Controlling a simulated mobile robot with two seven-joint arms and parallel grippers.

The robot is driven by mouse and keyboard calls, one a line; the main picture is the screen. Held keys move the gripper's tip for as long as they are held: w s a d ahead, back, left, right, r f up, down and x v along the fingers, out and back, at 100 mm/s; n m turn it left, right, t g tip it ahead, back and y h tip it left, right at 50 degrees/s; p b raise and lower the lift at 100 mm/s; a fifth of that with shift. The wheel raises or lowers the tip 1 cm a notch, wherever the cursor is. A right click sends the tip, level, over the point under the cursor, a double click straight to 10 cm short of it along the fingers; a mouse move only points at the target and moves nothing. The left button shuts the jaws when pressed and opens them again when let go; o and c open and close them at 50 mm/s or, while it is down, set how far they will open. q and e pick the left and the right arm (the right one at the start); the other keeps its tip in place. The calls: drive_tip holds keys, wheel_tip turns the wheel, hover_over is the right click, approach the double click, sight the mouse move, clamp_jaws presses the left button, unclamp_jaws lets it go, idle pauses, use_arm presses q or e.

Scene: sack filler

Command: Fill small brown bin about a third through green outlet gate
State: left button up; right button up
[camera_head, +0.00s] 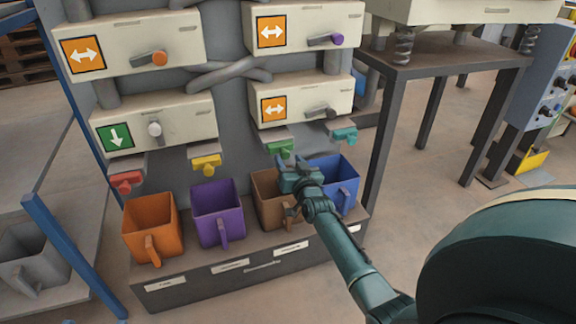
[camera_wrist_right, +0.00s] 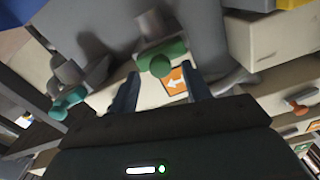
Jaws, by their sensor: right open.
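The small brown bin (camera_head: 267,212) stands on the low dark stand under the green outlet gate (camera_head: 279,149). My right arm partly covers the bin, and its contents cannot be seen. My right gripper (camera_head: 287,160) is open just below the green gate. In the right wrist view, the green gate (camera_wrist_right: 160,58) shows ahead between the two fingers of my right gripper (camera_wrist_right: 162,88). I cannot tell whether the fingers touch it. My left gripper is not in view.
An orange bin (camera_head: 151,215) and a purple bin (camera_head: 218,208) stand left of the brown one, a blue bin (camera_head: 341,177) right. Red (camera_head: 126,181), yellow (camera_head: 206,163) and teal (camera_head: 344,136) gates hang nearby. A steel table (camera_head: 440,62) stands at the right.

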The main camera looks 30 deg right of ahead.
drive_tip(key=shift+w+d, duration=0.15)
drive_tip(key=shift+w, duration=0.55)
drive_tip(key=shift+c, duration=0.5)
clamp_jaws()
